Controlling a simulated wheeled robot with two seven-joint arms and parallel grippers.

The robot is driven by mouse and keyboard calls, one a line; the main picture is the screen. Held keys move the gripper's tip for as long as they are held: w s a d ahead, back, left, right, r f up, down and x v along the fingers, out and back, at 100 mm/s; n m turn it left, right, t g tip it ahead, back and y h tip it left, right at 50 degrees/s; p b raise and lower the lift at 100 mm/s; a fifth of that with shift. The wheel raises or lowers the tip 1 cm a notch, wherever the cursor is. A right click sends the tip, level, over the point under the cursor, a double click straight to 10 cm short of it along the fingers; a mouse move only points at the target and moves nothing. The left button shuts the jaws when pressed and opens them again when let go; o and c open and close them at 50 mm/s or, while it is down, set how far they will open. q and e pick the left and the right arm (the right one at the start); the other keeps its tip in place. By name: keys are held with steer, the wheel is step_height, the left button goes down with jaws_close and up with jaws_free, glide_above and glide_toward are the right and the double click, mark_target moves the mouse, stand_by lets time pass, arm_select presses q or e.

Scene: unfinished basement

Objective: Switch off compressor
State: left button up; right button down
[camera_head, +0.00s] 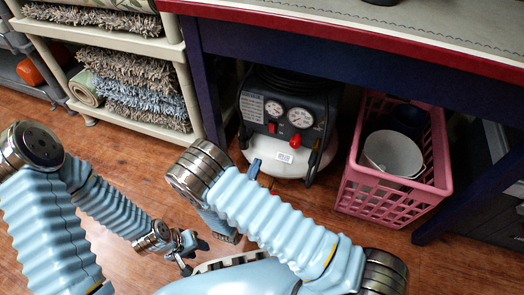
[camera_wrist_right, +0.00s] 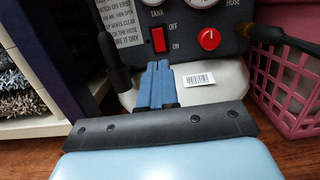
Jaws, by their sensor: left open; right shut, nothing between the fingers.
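The compressor (camera_head: 262,105) stands under the workbench, a dark panel with two gauges above a pale tank. Its red rocker switch (camera_head: 271,127) also shows in the right wrist view (camera_wrist_right: 158,39), between the words OFF above and ON below. I cannot tell which way it is tipped. My right gripper (camera_head: 254,168) is shut and empty in front of the compressor. In the right wrist view its blue fingers (camera_wrist_right: 158,68) point at the panel, just below the switch, with no clear contact. My left gripper (camera_head: 188,251) is open and empty, low over the floor at lower left.
A red knob (camera_wrist_right: 208,39) sits right of the switch. A pink crate (camera_head: 385,204) with a white bowl (camera_head: 392,152) stands right of the compressor. The workbench (camera_head: 350,45) overhangs from above.

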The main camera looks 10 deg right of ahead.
mark_target(273, 127)
steer(key=b+x, duration=0.1)
steer(key=x, duration=1.2)
